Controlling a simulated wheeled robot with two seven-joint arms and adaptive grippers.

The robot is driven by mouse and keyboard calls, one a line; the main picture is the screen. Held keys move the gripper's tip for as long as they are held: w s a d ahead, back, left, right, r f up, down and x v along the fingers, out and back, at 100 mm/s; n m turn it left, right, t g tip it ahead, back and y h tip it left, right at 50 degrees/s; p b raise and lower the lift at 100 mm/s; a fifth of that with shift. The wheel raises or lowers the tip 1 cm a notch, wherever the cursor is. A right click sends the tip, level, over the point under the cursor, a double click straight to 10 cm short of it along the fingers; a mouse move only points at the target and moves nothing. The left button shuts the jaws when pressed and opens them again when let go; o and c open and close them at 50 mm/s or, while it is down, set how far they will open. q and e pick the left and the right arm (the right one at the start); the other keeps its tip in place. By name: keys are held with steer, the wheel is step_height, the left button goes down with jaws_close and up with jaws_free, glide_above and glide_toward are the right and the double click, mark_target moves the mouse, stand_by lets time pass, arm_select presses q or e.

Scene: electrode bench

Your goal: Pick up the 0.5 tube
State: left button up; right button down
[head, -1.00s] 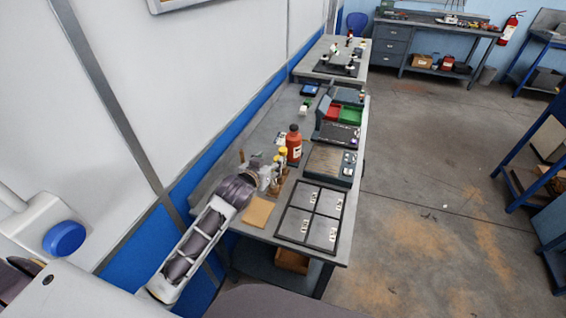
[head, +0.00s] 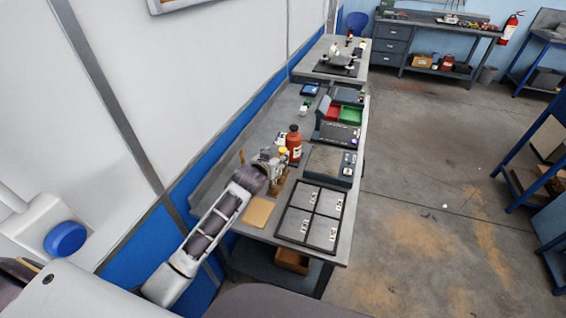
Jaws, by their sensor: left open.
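My left gripper (head: 279,159) is open at the wooden rack (head: 283,178), near the back edge of the bench. A yellow-topped tube (head: 283,151) shows just beyond the fingers. The gripper and wrist hide most of the rack and its other tubes. The tube labels are too small to read, so I cannot tell which one is the 0.5 tube, or whether a tube is between the fingers. My right gripper is not in view.
A red-brown bottle (head: 294,144) stands close behind the gripper. A grey device (head: 329,164) is to the right. A black four-section tray (head: 310,215) and a tan pad (head: 257,211) lie nearer. Red and green bins (head: 350,116) stand farther back.

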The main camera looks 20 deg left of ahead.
mark_target(282, 151)
arm_select(q)
steer(key=shift+w+f, duration=0.2)
steer(key=shift+w, duration=0.25)
steer(key=shift+w, duration=0.1)
steer(key=shift+p+x, duration=0.3)
steer(key=shift+x, duration=2.2)
jaws_close()
